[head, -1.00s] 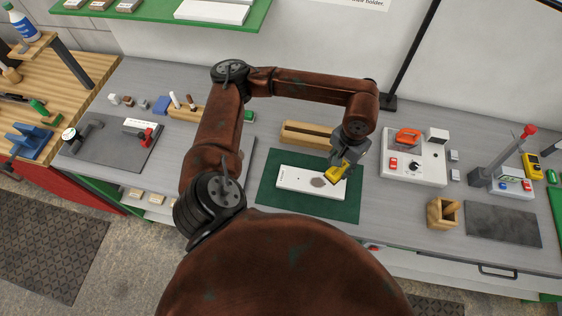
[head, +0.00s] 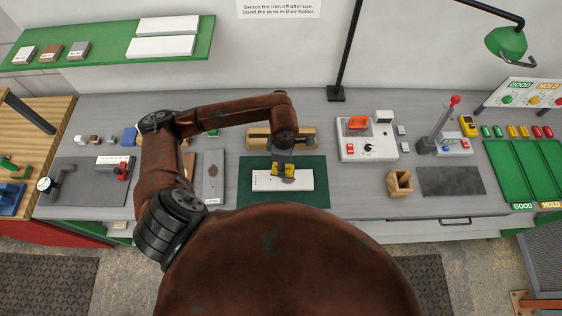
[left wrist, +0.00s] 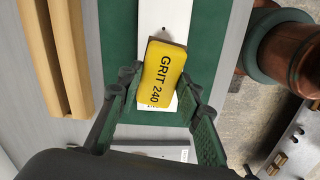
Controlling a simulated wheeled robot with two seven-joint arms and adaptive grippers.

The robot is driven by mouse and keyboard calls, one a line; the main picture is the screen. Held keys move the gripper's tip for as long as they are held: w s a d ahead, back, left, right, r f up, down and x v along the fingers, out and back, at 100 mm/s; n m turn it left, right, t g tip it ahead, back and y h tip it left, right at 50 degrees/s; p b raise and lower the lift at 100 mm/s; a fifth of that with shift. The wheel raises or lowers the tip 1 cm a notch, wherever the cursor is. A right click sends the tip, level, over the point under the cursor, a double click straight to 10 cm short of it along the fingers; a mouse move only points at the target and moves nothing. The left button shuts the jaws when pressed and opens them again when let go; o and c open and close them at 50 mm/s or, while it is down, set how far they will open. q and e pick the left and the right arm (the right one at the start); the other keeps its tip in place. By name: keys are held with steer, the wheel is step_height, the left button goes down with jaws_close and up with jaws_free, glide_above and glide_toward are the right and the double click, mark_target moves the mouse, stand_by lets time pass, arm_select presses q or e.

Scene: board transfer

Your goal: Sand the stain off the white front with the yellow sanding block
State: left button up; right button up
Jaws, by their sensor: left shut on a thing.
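The white front (head: 303,181) lies flat on a green mat (head: 282,199) in the head view. A brownish-grey stain (head: 287,181) shows near its middle, partly hidden behind the yellow sanding block (head: 276,171). My left gripper (head: 283,167) is shut on the block, over the middle of the front at its far side. In the left wrist view the block (left wrist: 163,75), marked GRIT 240, sits between the two green-padded fingers, with the front (left wrist: 165,15) behind it. I cannot tell whether the block touches the front. My right gripper is out of view.
A wooden holder (head: 262,134) stands behind the mat. A grey slab (head: 213,190) lies to its left. A white control unit (head: 367,151) and a small wooden box (head: 398,183) stand to its right. The bench immediately right of the mat is clear.

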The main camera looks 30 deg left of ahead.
arm_select(q)
steer(key=shift+s+a+n, duration=0.15)
steer(key=shift+s+n, duration=0.05)
steer(key=shift+n, duration=0.9)
steer(key=shift+f+b, duration=1)
steer(key=shift+f, duration=2.1)
steer(key=shift+f+b, duration=0.45)
steer(key=shift+b, duration=0.05)
